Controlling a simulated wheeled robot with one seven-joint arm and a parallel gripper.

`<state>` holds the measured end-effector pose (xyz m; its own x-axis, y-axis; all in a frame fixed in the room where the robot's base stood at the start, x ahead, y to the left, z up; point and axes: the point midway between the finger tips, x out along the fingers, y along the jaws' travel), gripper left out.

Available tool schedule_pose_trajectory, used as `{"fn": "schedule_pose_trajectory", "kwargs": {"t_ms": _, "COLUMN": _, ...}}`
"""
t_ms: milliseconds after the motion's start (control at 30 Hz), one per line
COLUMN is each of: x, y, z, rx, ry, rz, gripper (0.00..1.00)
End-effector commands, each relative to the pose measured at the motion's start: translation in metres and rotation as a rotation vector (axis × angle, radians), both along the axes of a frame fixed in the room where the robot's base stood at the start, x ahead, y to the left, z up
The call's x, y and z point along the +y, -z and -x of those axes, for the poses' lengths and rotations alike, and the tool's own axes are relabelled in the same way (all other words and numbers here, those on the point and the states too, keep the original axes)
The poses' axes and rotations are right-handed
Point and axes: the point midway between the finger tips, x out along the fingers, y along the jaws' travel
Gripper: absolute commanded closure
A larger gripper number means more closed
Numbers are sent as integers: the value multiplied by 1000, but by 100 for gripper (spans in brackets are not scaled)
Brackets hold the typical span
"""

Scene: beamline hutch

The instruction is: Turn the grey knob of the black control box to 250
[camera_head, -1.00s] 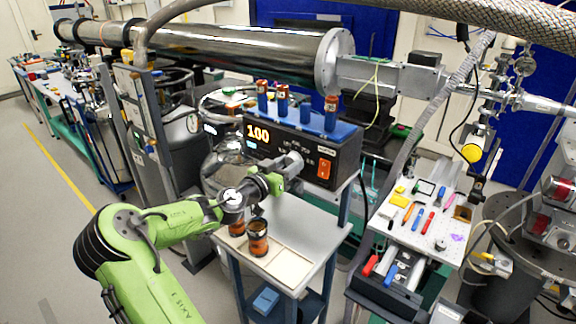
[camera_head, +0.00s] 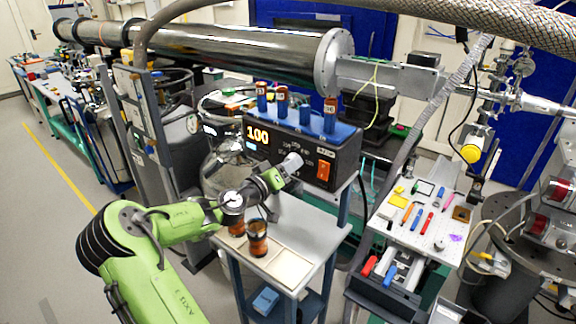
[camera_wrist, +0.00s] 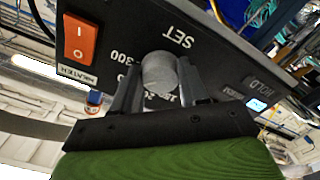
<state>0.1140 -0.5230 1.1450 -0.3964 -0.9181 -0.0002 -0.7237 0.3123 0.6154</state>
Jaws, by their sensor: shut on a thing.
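The black control box (camera_head: 262,146) stands on a shelf above a small grey table, and its display reads 100 in orange. The grey knob (camera_wrist: 159,72) is on its front panel, below the word SET, with part of a printed scale around it. My gripper (camera_wrist: 158,85) is shut on the knob, one finger on each side. In the head view my gripper (camera_head: 290,166) reaches the box front from the left, and its wrist hides part of the panel. Some of the scale numbers are hidden by the fingers in the wrist view.
An orange rocker switch (camera_head: 324,171) is on the box front, right of the knob. A blue rack (camera_head: 316,129) with several brown vials is on top of the box. Two dark brown jars (camera_head: 257,239) stand on the table (camera_head: 310,222) below the arm.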

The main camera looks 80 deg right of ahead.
Motion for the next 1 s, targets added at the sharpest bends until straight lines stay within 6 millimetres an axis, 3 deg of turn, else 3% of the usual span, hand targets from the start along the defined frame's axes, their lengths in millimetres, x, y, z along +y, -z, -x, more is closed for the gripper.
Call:
{"fn": "schedule_pose_trajectory", "kwargs": {"t_ms": 300, "x": 0, "y": 0, "z": 0, "rx": 100, "ry": -1, "rz": -43, "gripper": 87}}
{"fn": "schedule_pose_trajectory", "kwargs": {"t_ms": 767, "x": 0, "y": 0, "z": 0, "rx": 114, "ry": -1, "rz": -49, "gripper": 87}}
{"fn": "schedule_pose_trajectory", "kwargs": {"t_ms": 800, "x": 0, "y": 0, "z": 0, "rx": 113, "ry": -1, "rz": -49, "gripper": 55}}
{"fn": "schedule_pose_trajectory", "kwargs": {"t_ms": 967, "x": 0, "y": 0, "z": 0, "rx": 113, "ry": -1, "rz": -49, "gripper": 31}}
{"fn": "schedule_pose_trajectory", "kwargs": {"t_ms": 1000, "x": 0, "y": 0, "z": 0, "rx": 113, "ry": -1, "rz": -49, "gripper": 31}}
